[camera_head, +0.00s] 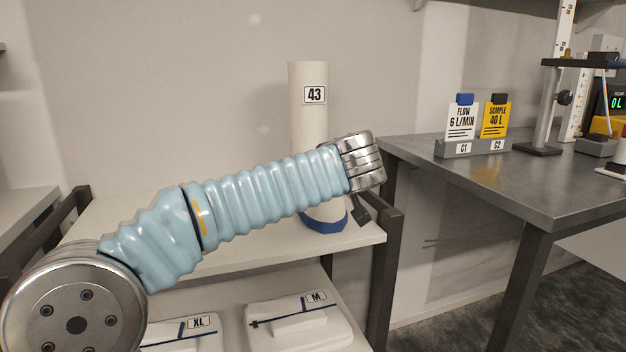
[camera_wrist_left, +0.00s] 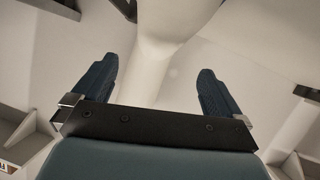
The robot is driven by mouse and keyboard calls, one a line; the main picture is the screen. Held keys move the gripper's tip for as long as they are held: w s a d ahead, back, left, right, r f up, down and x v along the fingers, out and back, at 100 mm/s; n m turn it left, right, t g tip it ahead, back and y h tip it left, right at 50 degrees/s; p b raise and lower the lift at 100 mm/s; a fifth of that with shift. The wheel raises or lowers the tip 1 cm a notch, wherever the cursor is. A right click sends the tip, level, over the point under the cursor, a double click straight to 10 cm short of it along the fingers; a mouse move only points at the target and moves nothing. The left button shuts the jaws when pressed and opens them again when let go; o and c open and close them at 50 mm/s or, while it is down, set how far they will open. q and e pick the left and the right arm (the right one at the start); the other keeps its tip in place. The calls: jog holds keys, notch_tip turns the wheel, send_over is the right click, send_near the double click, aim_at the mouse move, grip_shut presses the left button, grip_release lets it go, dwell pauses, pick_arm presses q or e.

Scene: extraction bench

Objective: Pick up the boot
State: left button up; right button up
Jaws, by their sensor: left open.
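The boot (camera_head: 309,115) is tall and white with a "43" label and a blue sole. It stands upright on the upper shelf in the head view. My left arm crosses in front of its lower shaft and hides part of it. In the left wrist view the boot (camera_wrist_left: 160,50) is a pale shape running between the two dark fingers of my left gripper (camera_wrist_left: 155,75). The fingers are apart, with a gap visible on each side of the boot. In the head view the gripper is mostly hidden behind my wrist. My right gripper is not in view.
The boot's shelf (camera_head: 262,248) is otherwise clear on top. Folded white packs marked M (camera_head: 298,322) and XL (camera_head: 180,340) lie on the shelf below. A grey metal bench (camera_head: 560,185) stands to the right, carrying a card holder (camera_head: 472,146) and instruments.

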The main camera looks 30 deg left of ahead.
pick_arm(q)
jog(key=x, duration=0.7)
jog(key=b+x, duration=0.1)
jog(key=x, duration=0.2)
jog(key=shift+s+f, duration=0.1)
jog(key=shift+f, duration=0.25)
jog(key=c, duration=1.4)
jog(key=shift+r, duration=0.15)
